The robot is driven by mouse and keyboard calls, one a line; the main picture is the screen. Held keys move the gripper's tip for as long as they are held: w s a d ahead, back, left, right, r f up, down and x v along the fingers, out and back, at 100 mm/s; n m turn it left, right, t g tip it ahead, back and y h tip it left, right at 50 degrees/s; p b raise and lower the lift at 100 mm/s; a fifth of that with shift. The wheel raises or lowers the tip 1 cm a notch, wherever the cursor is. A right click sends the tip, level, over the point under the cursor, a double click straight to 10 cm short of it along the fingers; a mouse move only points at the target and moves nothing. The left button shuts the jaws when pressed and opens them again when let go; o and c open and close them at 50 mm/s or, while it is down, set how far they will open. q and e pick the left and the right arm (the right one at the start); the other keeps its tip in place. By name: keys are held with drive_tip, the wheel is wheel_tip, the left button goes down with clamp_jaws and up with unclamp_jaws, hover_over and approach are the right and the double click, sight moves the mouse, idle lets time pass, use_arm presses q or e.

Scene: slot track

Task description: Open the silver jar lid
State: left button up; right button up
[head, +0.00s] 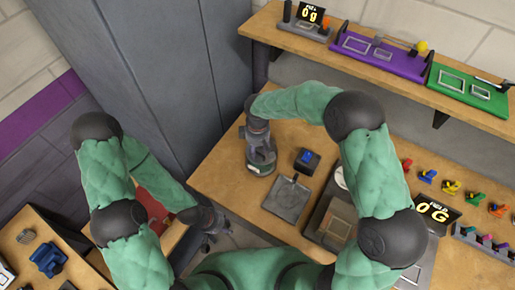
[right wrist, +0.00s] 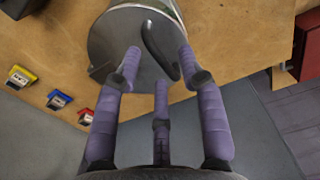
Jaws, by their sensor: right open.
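The silver jar lid (right wrist: 118,38) is a round, flat metal disc with a dark curved handle (right wrist: 158,45) in the right wrist view. In the head view the jar (head: 261,168) stands near the left edge of the wooden table, mostly covered by my right gripper (head: 260,148). In the right wrist view my right gripper (right wrist: 158,62) is open, its purple fingers spread over the near part of the lid and around the handle. I cannot tell whether they touch it. My left gripper (head: 212,222) is low and left of the table, its fingers unclear.
A dark box with a blue top (head: 307,160) and a grey square plate (head: 290,199) lie right of the jar. Several coloured pieces (head: 451,187) stand farther right. A shelf with purple (head: 384,57) and green (head: 466,94) boards overhangs the back. A grey cabinet (head: 150,70) stands left.

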clamp_jaws()
